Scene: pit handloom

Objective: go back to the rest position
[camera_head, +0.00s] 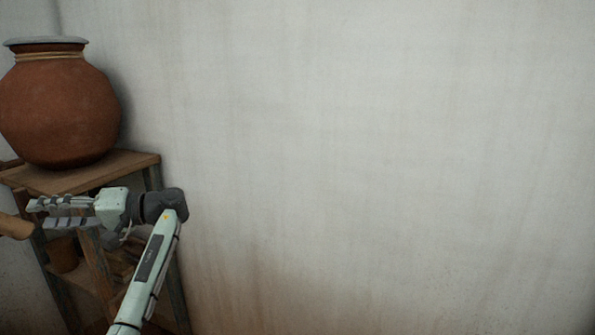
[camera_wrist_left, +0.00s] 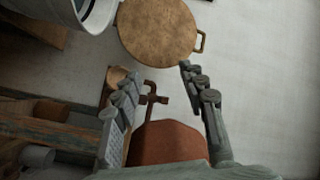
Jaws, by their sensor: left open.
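My left gripper (camera_head: 38,214) is in the head view at the lower left, in front of a wooden shelf, with its fingers pointing left. It is open, and no object shows between its fingers. In the left wrist view its two fingers (camera_wrist_left: 150,72) are spread apart. A reddish-brown body (camera_wrist_left: 165,142) with a brown tap-like piece (camera_wrist_left: 152,95) shows behind and between them. My right gripper is in neither view.
A large clay pot (camera_head: 60,110) with a grey lid stands on the wooden shelf (camera_head: 130,163). A smaller pot (camera_head: 62,255) is lower down. A round brown disc with a handle (camera_wrist_left: 158,28) shows in the wrist view. Bare wall (camera_head: 380,160) fills the right.

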